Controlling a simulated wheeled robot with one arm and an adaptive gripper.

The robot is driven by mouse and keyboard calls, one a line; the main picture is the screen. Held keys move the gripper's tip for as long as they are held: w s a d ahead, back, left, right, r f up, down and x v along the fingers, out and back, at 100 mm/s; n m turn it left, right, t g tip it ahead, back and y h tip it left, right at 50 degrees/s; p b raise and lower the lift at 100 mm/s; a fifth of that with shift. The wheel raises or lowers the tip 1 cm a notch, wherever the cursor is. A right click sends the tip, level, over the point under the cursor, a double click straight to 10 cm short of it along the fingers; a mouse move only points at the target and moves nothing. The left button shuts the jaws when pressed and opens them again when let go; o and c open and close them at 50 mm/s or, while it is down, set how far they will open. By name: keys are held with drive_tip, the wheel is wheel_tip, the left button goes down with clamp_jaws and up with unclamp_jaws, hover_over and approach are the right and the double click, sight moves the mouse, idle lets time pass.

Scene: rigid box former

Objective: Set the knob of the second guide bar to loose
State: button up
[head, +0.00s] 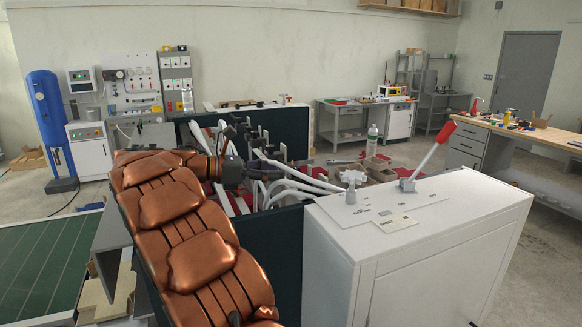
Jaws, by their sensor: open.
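The box former (420,245) stands in front of me, with a white cabinet top at the right and dark side panels. Several pale guide bars (300,186) run through its middle. Small dark parts (284,152), perhaps knobs, show above the bars. I cannot tell which bar is the second or how its knob is set. My copper arm reaches in from the bottom left. My dark gripper (268,171) is at its end, over the bars, open and small in view. The arm and gripper hide part of the bars. I cannot tell whether the gripper touches anything.
A red-handled lever (432,152) and a pale knob (351,186) stand up from the white cabinet top, right of my gripper. A clear bottle (371,141) stands behind. A green table (40,262) is at the left. Workbenches (525,135) stand farther off.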

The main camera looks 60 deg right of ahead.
sight(294, 167)
drive_tip(key=shift+m+g+h, duration=0.3)
drive_tip(key=shift+m+g, duration=0.1)
drive_tip(key=shift+g, duration=0.4)
drive_tip(key=d+b, duration=0.1)
drive_tip(key=d, duration=0.1)
drive_tip(key=d+f+b, duration=0.1)
drive_tip(key=d+b, duration=0.1)
drive_tip(key=s+d+b, duration=0.1)
drive_tip(key=d, duration=0.1)
drive_tip(key=shift+d+f, duration=0.3)
drive_tip(key=shift+s+d+r+b, duration=0.15)
drive_tip(key=shift+s+d+b, duration=0.15)
drive_tip(key=shift+d+b, duration=0.15)
clamp_jaws()
